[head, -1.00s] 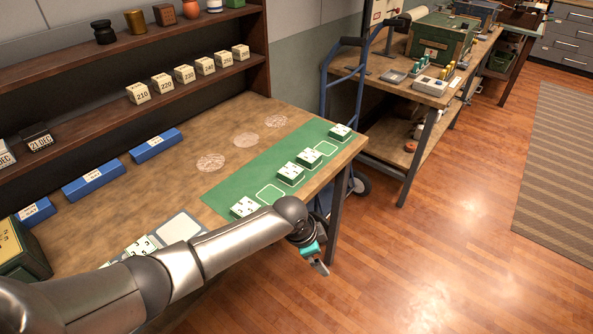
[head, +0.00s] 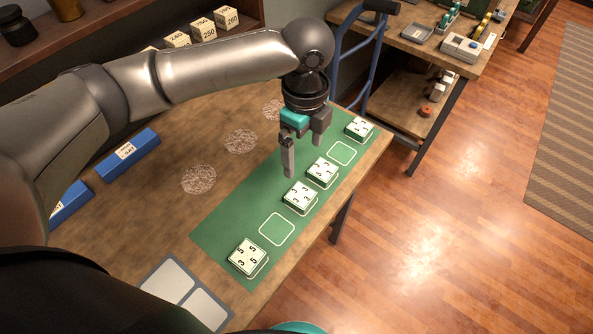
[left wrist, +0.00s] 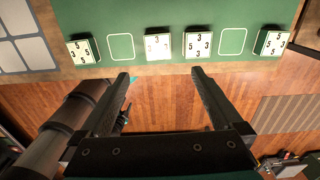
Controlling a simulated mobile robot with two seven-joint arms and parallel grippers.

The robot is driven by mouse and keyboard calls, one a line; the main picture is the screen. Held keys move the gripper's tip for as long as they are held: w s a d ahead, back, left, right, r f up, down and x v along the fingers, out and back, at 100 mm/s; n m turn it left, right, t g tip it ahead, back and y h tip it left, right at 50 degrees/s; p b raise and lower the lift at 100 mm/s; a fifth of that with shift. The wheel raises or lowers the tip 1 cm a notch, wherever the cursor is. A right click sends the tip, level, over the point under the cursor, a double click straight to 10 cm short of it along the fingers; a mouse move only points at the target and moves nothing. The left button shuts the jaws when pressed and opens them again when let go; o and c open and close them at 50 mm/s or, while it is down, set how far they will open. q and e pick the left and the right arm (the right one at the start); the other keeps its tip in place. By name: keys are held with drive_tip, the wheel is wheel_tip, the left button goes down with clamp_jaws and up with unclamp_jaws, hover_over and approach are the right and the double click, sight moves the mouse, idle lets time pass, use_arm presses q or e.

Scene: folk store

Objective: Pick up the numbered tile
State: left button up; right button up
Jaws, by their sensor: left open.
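Four-sided white tiles with black digits and green sides lie on a green mat (head: 225,225). The nearest tile (head: 247,257) is at the mat's front end. Two middle tiles, one (head: 300,197) and another (head: 322,172), lie close together. A far tile (head: 359,129) is at the back end. My left gripper (head: 303,158) is open and empty, pointing down above the mat, left of the middle tiles. In the left wrist view, the middle tiles, one (left wrist: 158,46) and another (left wrist: 198,45), appear beyond the spread fingers, apart from them. My right gripper is not in view.
White-outlined empty squares, one (head: 276,229) and another (head: 341,153), lie between tiles. A grey tray (head: 204,318) with pale panels is at the near table edge. Blue holders (head: 128,155) stand at left. A blue hand truck (head: 345,60) stands behind the table.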

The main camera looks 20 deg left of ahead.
use_arm(q)
wheel_tip(320, 180, down, 5)
drive_tip(key=s, duration=0.1)
drive_tip(key=b, duration=0.1)
hover_over(301, 194)
drive_tip(key=f, duration=0.4)
drive_tip(key=shift+s+d, duration=0.2)
drive_tip(key=shift+d, duration=0.05)
drive_tip(key=shift+f, duration=0.45)
drive_tip(key=f, duration=0.3)
drive_tip(key=f+b, duration=0.1)
drive_tip(key=f, duration=0.1)
drive_tip(key=shift+w+a, duration=0.15)
drive_tip(key=shift+a, duration=0.1)
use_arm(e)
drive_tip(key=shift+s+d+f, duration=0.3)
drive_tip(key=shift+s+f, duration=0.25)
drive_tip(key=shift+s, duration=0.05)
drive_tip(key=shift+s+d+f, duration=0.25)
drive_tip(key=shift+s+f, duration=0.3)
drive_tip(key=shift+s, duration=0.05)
use_arm(q)
drive_tip(key=c, duration=1.5)
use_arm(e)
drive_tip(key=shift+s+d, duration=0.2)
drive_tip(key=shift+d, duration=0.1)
